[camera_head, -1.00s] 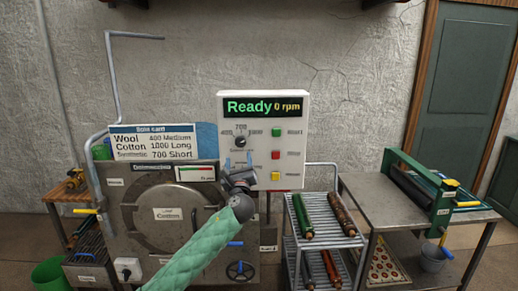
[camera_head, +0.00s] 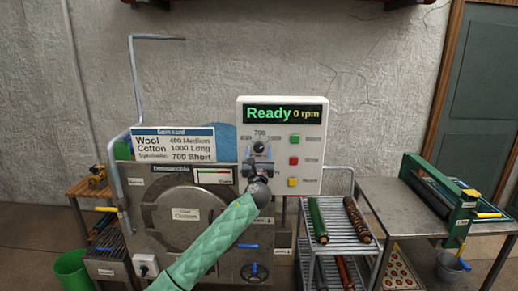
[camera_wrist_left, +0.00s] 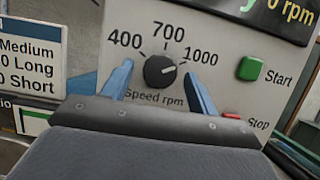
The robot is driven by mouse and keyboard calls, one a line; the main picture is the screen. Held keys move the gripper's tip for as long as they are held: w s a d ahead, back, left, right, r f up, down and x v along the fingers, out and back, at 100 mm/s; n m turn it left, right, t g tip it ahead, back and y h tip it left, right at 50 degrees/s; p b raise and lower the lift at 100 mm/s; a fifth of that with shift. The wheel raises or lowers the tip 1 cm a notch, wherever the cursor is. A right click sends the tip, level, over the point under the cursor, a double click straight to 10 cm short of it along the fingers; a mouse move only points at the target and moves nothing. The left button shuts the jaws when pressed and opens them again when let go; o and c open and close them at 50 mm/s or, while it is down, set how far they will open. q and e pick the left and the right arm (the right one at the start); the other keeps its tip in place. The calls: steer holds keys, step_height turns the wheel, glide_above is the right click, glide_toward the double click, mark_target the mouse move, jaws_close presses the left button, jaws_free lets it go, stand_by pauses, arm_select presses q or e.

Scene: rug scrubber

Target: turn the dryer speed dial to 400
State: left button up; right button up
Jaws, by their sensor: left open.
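The black speed dial (camera_wrist_left: 159,71) sits on the white control panel (camera_head: 316,160), under the marks 400, 700 and 1000. Its white pointer line points right and slightly up, toward the 1000 side. The display (camera_head: 284,113) reads "Ready 0 rpm". My left gripper (camera_head: 259,152) is in front of the dial and partly covers it in the head view. In the left wrist view its blue fingers (camera_wrist_left: 158,80) are open, one on each side of the dial, with gaps showing. Whether the tips reach the dial's depth is unclear. My right gripper is not in view.
Green (camera_head: 294,139), red (camera_head: 294,161) and yellow (camera_head: 293,182) buttons are right of the dial. A spin card (camera_head: 172,145) stands left of the panel, above the metal dryer (camera_head: 153,215). A rack (camera_head: 352,175) with rollers stands right.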

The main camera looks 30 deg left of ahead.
arm_select(q)
steer(key=shift+w+a+r, duration=0.1)
steer(key=shift+w+a, duration=0.2)
steer(key=shift+w, duration=0.1)
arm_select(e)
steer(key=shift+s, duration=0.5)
arm_select(q)
steer(key=c, duration=0.9)
steer(key=shift+c, duration=0.4)
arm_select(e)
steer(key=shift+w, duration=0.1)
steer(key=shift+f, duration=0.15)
